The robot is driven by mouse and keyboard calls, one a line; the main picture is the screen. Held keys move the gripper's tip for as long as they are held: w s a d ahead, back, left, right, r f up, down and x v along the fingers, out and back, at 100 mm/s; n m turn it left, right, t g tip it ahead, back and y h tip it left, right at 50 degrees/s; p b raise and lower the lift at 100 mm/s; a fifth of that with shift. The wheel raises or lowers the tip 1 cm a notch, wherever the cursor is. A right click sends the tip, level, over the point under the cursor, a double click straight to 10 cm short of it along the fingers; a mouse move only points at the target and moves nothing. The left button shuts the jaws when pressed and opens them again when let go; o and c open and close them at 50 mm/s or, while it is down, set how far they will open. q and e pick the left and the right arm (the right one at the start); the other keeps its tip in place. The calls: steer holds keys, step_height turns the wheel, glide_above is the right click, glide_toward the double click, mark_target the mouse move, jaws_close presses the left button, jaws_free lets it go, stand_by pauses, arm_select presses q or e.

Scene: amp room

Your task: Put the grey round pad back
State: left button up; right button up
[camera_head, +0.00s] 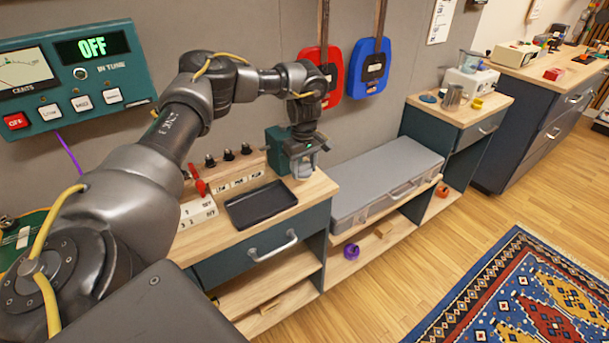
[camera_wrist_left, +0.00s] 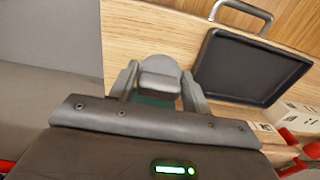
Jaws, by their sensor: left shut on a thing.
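The grey round pad (camera_wrist_left: 158,66) sits between the two fingers of my left gripper (camera_wrist_left: 160,82) in the left wrist view, which is shut on it. In the head view the left gripper (camera_head: 304,160) points down over the right end of the wooden cabinet top, with the pad (camera_head: 304,172) low between its fingers. A teal block (camera_head: 278,150) stands right behind and beside the gripper; a bit of teal also shows under the pad in the wrist view. I cannot tell whether the pad touches the block or the wood. My right gripper is not in view.
A black tray (camera_head: 262,204) lies on the cabinet top, left of the gripper. A white switch box (camera_head: 198,211), a red-handled tool (camera_head: 196,181) and several dark knobs stand nearby. A grey case (camera_head: 388,180) lies on the lower shelf to the right.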

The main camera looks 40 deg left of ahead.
mark_target(304, 170)
arm_select(q)
steer(key=shift+w+a+f, duration=0.1)
steer(key=shift+w+f, duration=0.05)
steer(key=shift+f, duration=0.15)
step_height(304, 170, down, 2)
steer(key=shift+f+p, duration=0.2)
steer(key=shift+p, duration=0.3)
steer(key=shift+f, duration=0.4)
steer(key=o, duration=1)
steer(key=shift+o, duration=0.2)
steer(key=shift+r, duration=0.2)
step_height(304, 170, up, 12)
steer(key=shift+b, duration=0.35)
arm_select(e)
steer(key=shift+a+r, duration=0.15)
